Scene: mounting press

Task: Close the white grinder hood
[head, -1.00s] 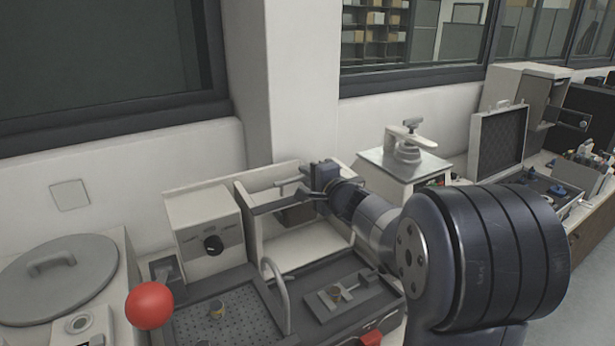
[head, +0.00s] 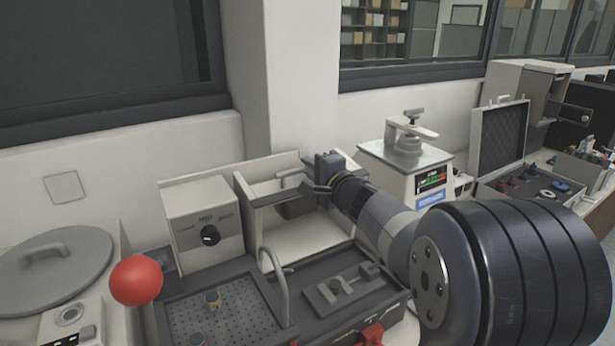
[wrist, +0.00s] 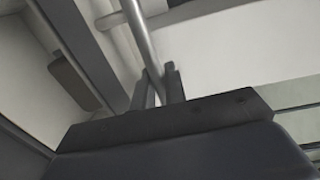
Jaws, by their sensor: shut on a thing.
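The white grinder hood (head: 244,206) stands behind the dark grinder trays in the head view, with its front and top open. A short grey bar handle (head: 290,178) shows at its upper edge. My gripper (head: 318,184) is at the hood's upper right, beside the handle's right end. In the wrist view a round metal bar (wrist: 141,35) runs between the two dark fingers of my gripper (wrist: 159,88), which are shut on it. My own wrist hides the hood's right part in the head view.
A white control box (head: 203,226) with a black knob stands left of the hood. A curved grey spout (head: 275,283) rises in front. A red ball knob (head: 137,280) is at the front left. A machine with a clamp top (head: 405,160) and an open case (head: 500,137) stand to the right.

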